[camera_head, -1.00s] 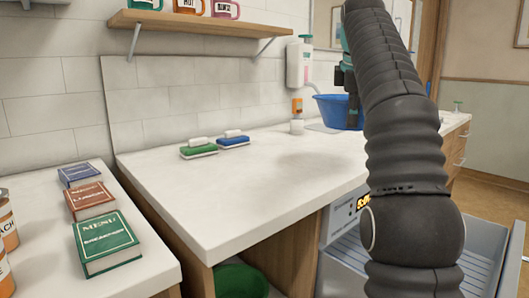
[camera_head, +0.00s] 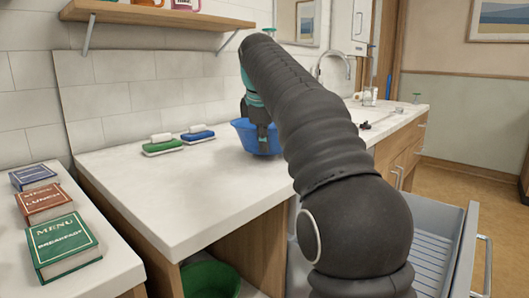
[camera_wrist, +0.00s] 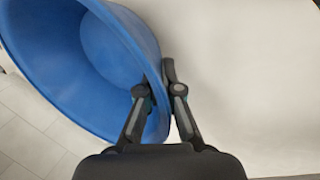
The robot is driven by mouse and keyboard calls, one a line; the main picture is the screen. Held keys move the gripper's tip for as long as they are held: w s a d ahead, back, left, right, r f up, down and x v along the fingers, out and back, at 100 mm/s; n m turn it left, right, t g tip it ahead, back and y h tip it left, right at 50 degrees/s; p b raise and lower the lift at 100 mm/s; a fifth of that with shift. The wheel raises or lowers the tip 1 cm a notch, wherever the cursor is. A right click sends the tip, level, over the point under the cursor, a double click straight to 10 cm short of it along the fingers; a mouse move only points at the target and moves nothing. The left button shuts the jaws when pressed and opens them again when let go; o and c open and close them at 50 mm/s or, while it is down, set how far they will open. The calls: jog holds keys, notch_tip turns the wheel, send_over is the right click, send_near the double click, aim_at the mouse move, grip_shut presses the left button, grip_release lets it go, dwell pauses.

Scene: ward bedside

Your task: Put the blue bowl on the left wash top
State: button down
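The blue bowl (camera_head: 246,136) hangs from my gripper (camera_head: 263,140) over the back right part of the left wash top (camera_head: 175,200), a white counter. In the wrist view the bowl (camera_wrist: 75,65) fills the upper left and is seen tilted. My gripper (camera_wrist: 160,85) is shut on its rim, one finger inside the wall and one outside. The bowl's base looks close to the counter; I cannot tell if it touches. My arm hides the bowl's right side in the head view.
Menu books (camera_head: 62,243) lie on the lower-left counter. A green tub (camera_head: 210,280) sits below. An open grey drawer (camera_head: 440,250) is at right. The front of the wash top is clear.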

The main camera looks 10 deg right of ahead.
jog(key=shift+f, duration=0.95)
jog(key=c, duration=1.3)
grip_release()
jog(key=p+v, duration=0.1)
jog(key=v, duration=1.1)
